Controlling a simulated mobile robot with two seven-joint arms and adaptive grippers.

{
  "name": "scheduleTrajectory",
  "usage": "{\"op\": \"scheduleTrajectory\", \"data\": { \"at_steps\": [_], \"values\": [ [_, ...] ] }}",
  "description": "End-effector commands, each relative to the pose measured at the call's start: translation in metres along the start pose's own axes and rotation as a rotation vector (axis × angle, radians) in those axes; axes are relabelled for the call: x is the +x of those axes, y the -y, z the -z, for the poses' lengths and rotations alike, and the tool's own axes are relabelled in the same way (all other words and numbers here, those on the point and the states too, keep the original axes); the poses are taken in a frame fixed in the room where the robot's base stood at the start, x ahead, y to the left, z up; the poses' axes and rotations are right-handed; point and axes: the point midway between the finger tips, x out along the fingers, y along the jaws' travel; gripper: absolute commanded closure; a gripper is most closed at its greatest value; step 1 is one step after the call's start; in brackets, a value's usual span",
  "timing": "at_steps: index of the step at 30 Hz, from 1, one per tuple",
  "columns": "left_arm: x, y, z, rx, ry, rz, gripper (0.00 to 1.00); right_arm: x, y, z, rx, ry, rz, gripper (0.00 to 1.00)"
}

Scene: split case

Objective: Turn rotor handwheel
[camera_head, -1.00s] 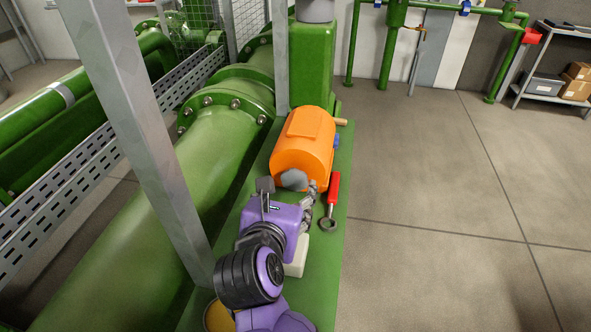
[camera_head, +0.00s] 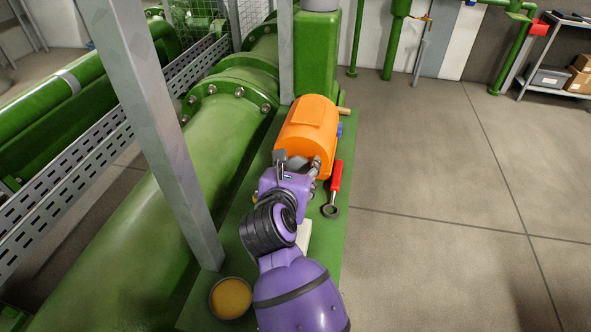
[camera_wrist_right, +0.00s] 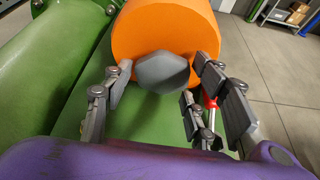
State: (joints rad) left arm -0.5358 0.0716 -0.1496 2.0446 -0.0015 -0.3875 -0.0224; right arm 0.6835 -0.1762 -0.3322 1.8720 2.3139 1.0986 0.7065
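An orange cylinder housing (camera_head: 308,124) lies on the green base plate (camera_head: 335,235). In the right wrist view the housing (camera_wrist_right: 165,30) carries a grey many-sided knob (camera_wrist_right: 162,72) on its near end, probably the rotor handwheel. My right gripper (camera_head: 299,167), on the purple arm, is at that near end. The gripper (camera_wrist_right: 158,80) is open, with fingers to the left and right of the knob and gaps visible on both sides. In the head view the knob is largely hidden by the gripper. My left gripper is not in view.
A red-handled tool with a ring end (camera_head: 336,178) lies close to the right of my gripper. A round dish with yellow contents (camera_head: 231,298) sits left of my arm. A grey post (camera_head: 150,130) stands at the left. Floor at the right is clear.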

Motion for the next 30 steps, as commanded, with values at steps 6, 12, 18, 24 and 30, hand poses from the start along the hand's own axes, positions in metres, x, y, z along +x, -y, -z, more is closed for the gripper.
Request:
{"op": "scheduleTrajectory", "data": {
  "at_steps": [6, 12, 18, 24, 30],
  "values": [
    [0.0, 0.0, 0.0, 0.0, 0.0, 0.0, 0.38, 0.0, 0.0, 0.0, 0.0, 0.0, -0.001, 0.81],
    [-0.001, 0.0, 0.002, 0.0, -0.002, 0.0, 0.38, -0.001, -0.001, 0.0, -0.014, -0.001, 0.005, 0.81],
    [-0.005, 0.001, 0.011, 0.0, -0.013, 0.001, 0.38, -0.001, -0.002, -0.001, -0.088, -0.001, 0.035, 0.81],
    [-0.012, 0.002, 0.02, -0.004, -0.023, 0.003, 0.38, -0.001, -0.004, -0.001, -0.218, -0.001, 0.088, 0.81],
    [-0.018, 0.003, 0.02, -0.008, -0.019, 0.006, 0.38, -0.001, -0.005, 0.001, -0.358, -0.003, 0.145, 0.81]
  ]
}}
